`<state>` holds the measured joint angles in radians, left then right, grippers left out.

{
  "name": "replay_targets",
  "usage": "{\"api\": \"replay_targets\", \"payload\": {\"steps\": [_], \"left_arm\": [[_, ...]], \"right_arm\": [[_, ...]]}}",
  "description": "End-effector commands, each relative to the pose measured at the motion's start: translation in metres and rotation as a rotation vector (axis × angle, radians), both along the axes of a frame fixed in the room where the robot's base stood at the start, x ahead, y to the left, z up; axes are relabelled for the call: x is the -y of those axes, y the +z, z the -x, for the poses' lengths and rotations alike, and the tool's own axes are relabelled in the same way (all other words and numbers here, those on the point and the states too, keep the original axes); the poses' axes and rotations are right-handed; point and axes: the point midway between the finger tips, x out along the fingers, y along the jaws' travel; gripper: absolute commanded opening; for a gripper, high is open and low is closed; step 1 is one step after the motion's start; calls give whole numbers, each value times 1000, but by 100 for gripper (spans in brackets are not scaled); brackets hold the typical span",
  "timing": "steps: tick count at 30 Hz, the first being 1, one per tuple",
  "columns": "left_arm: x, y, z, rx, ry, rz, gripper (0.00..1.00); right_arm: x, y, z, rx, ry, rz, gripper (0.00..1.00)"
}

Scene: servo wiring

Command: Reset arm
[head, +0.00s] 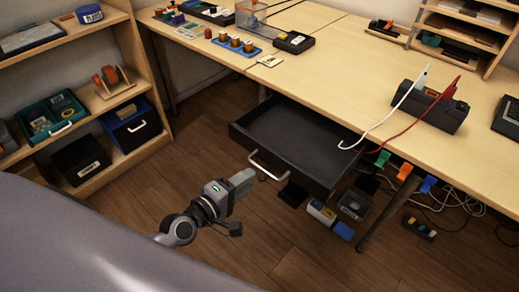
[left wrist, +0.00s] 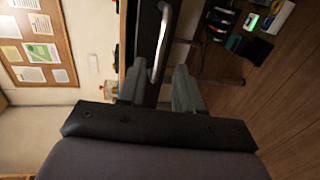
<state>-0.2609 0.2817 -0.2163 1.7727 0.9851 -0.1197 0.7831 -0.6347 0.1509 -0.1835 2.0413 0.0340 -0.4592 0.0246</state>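My left gripper (head: 243,181) is in front of the open desk drawer, close to its silver handle (head: 268,168). The left wrist view shows the two fingers of my left gripper (left wrist: 160,75) spread apart, with nothing gripped. The handle (left wrist: 160,42) appears ahead of and between the fingertips in that view. I cannot tell the exact gap between them. The dark drawer (head: 290,135) is pulled out from under the desk and looks empty. My right gripper is not in view.
The wooden desk (head: 345,75) carries a black power strip (head: 430,105) with white and red cables. Boxes (head: 320,212) and loose cables lie on the floor below it. A shelf (head: 110,100) with bins stands at the left. The floor (head: 210,130) between is clear.

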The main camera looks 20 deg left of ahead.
Motion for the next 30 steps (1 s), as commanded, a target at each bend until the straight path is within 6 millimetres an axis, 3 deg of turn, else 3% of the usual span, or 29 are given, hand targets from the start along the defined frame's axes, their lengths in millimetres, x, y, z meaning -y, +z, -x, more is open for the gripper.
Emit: {"api": "replay_targets", "payload": {"steps": [8, 11, 15, 21, 25, 30], "left_arm": [[3, 4, 7, 4, -19, -70, 35], [7, 9, 25, 16, -65, -240, 35], [11, 16, 61, 39, -178, -609, 35], [5, 24, 111, 59, -371, -1120, 35], [-1, 27, 132, 63, -468, -1342, 35], [-6, 27, 143, 65, -528, -1465, 35]], "right_arm": [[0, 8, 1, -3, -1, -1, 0], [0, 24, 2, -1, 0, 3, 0], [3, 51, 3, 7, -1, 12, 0], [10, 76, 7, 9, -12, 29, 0], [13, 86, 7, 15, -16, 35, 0], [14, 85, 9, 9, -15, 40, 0]]}}
